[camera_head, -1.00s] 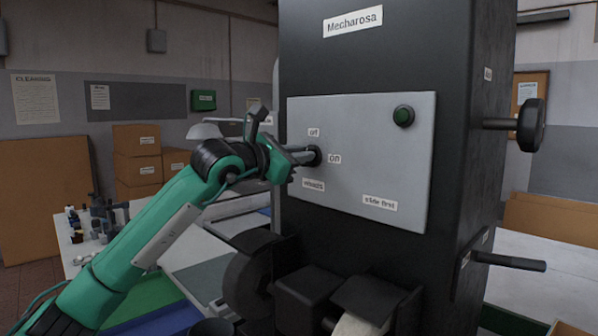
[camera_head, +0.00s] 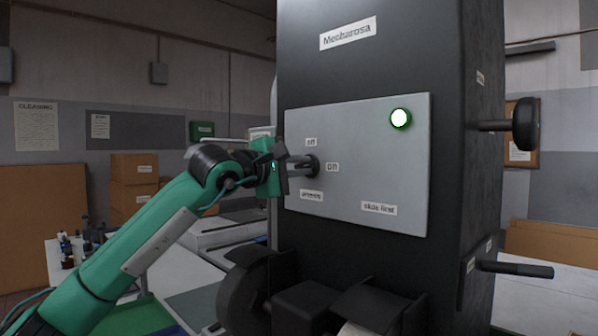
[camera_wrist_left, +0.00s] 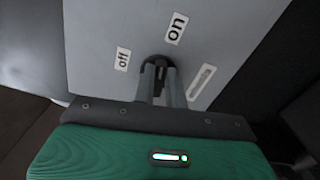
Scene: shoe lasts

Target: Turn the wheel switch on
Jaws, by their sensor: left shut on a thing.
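The grey switch panel (camera_head: 375,160) is on the front of the black Mecharosa machine (camera_head: 375,70). The dark wheel switch (camera_head: 313,166) is at the panel's left, between an upper "off" label (camera_head: 311,142) and an "on" label (camera_head: 332,167) to its right. My left gripper (camera_head: 302,165) is shut on the switch knob, which shows between its fingers in the left wrist view (camera_wrist_left: 160,75). There the knob's ridge points roughly toward the "on" label (camera_wrist_left: 176,28). A round green-rimmed lamp (camera_head: 400,118) at the panel's upper right glows white. The fingers partly hide the knob.
Grinding wheels with dark guards (camera_head: 250,290) stand below the panel. A black knob on a shaft (camera_head: 525,124) and a dark handle (camera_head: 515,269) stick out at the machine's right. Cardboard boxes (camera_head: 135,180) are at the back left.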

